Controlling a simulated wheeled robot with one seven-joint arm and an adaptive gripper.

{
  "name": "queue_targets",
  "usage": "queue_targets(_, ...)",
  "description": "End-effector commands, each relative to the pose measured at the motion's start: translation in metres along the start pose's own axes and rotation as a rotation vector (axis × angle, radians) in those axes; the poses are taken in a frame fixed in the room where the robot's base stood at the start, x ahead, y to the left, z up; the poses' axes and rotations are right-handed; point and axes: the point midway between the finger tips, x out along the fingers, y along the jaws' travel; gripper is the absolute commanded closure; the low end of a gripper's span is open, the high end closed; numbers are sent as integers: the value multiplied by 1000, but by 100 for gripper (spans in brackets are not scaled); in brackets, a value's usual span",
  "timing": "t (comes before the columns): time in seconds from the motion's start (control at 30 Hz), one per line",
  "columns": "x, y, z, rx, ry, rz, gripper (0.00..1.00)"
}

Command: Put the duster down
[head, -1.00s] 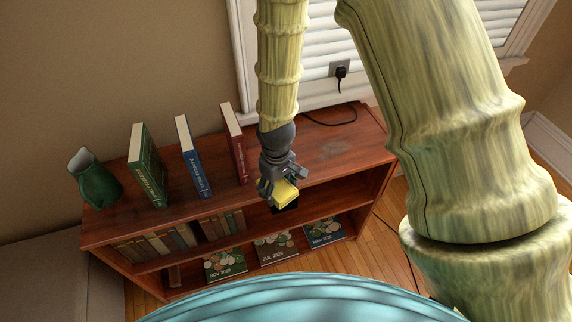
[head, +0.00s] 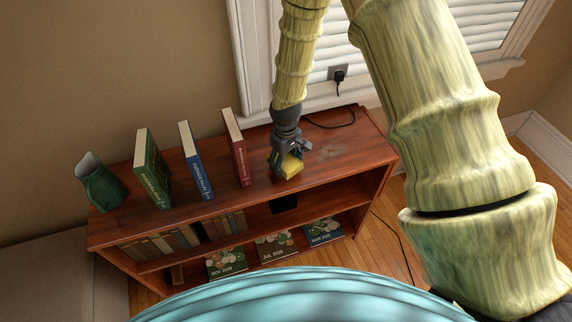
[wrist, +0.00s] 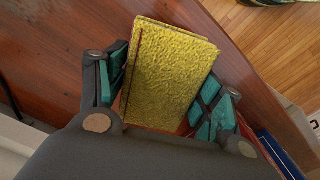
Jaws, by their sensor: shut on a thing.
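The duster (head: 292,167) is a yellow, rough-surfaced block. My gripper (head: 285,163) is shut on it, above the top board of the wooden bookcase (head: 350,135), to the right of the red book. In the wrist view the duster (wrist: 170,75) sits between the two teal-padded fingers, with the reddish wood behind it. I cannot tell whether its underside touches the board. A greyish dusty patch (head: 328,153) lies on the board just right of the gripper.
A red book (head: 237,148), a blue book (head: 195,162), a green book (head: 152,172) and a green jug (head: 101,182) stand on the top board to the left. A black cable (head: 335,123) lies at the back right. The right end of the board is clear.

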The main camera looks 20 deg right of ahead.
Motion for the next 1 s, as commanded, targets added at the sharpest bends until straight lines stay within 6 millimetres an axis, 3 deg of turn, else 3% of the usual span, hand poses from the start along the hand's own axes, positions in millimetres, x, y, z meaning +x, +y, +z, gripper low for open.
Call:
queue_targets(0.23, 22, 0, 1, 0, -1, 0, 64)
queue_targets(0.67, 28, 0, 0, 0, 0, 0, 64)
queue_targets(0.7, 28, 0, 0, 0, 0, 0, 30)
queue_targets(0.8, 27, 0, 0, 0, 0, 0, 12)
queue_targets(1.0, 27, 0, 0, 0, 0, 0, 12)
